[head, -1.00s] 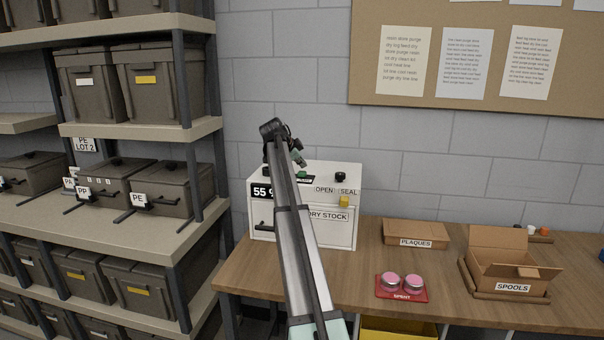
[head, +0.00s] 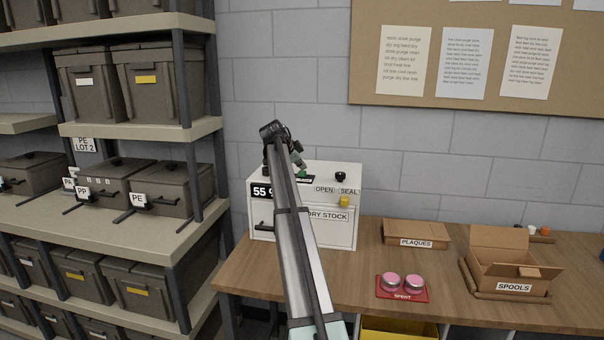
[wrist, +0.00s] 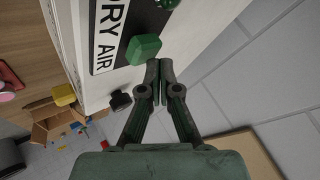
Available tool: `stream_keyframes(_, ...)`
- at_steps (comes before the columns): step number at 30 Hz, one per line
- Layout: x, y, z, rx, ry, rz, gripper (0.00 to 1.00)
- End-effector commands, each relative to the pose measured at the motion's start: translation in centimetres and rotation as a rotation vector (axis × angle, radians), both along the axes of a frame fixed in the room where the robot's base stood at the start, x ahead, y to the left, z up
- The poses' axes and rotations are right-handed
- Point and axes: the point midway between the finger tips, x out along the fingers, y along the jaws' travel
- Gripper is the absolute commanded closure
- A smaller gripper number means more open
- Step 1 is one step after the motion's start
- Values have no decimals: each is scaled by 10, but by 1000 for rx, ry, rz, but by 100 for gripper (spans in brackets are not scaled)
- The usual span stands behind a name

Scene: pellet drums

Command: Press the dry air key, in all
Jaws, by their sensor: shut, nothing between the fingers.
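In the head view, the green key (head: 302,174) is partly hidden by my arm and gripper. My gripper (wrist: 158,66) is shut and empty. Its fingertips are right beside the key in the wrist view; I cannot tell whether they touch it. In the head view, my gripper (head: 299,163) is just above the key, over the cabinet (head: 342,235).
A black knob (head: 340,176) and a yellow block (head: 344,201) by OPEN/SEAL are at the cabinet's right. The bench holds a plaques box (head: 416,233), pink-topped spent tins (head: 390,283) and a spools box (head: 510,265). Shelves with bins (head: 165,80) stand at left.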

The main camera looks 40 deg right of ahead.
Motion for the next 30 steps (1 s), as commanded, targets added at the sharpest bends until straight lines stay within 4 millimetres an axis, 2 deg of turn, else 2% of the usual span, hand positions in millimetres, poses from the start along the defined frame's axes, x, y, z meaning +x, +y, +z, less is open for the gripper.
stream_keyframes(30,0,0,-12,0,0,0,100)
